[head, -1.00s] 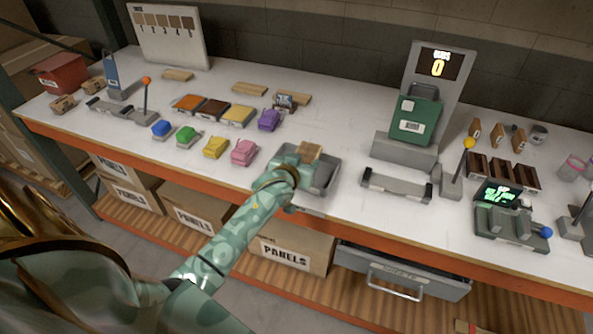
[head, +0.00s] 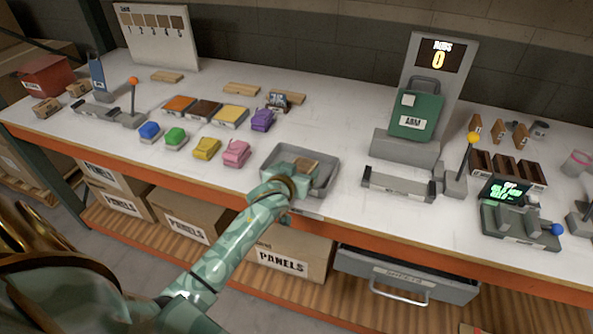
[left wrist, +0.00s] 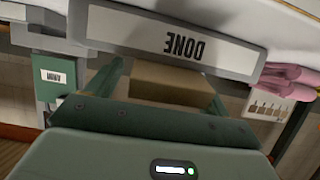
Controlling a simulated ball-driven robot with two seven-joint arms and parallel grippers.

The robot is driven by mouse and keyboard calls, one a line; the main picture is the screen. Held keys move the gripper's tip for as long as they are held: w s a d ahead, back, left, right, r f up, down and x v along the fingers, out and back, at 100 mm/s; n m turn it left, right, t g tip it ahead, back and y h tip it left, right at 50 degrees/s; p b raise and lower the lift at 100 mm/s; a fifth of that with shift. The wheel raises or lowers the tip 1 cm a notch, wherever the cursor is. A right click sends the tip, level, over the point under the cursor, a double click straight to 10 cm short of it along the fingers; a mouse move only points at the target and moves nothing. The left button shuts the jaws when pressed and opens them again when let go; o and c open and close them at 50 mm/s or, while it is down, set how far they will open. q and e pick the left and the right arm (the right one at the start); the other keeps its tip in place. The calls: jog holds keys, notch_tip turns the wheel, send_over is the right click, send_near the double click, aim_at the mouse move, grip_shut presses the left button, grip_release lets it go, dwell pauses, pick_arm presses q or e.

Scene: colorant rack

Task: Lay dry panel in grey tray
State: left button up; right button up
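The grey tray (head: 328,185) stands at the front edge of the workbench, and its wall shows the upside-down word DONE in the left wrist view (left wrist: 180,42). The tan panel (head: 305,166) is low at the tray, just beyond my left gripper (head: 292,176). In the left wrist view the panel (left wrist: 172,84) is between the gripper's two green fingers, with a narrow gap beside the left finger. The left gripper looks open around it. Whether the panel rests on the tray floor is hidden. My right gripper is not in view.
More panels (head: 242,89) lie behind. Bare bench surrounds the tray's back.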

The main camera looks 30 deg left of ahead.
pick_arm(q)
jog(key=shift+r, duration=0.25)
jog(key=p+v, duration=0.3)
jog(key=v, duration=0.9)
jog(key=s+d+f+m+g+h, duration=0.15)
jog(key=s+f, duration=0.35)
jog(key=f, duration=0.6)
jog(key=s+d+f+m+g, duration=0.1)
jog(key=s+d+f+g, duration=0.15)
jog(key=s+f, duration=0.55)
jog(key=s+d+f+m+g+h, duration=0.1)
jog(key=s+d+f+g, duration=0.15)
jog(key=f, duration=1.05)
jog(key=s+f+m+g, duration=0.1)
jog(key=s+f, duration=0.4)
jog(key=s, duration=0.8)
jog(key=s+f+m+g, duration=0.2)
jog(key=s+f+g, duration=0.2)
jog(key=s, duration=0.9)
jog(key=shift+a+f+g, duration=0.35)
jog(key=shift+f, duration=0.55)
jog(key=shift+h, duration=0.25)
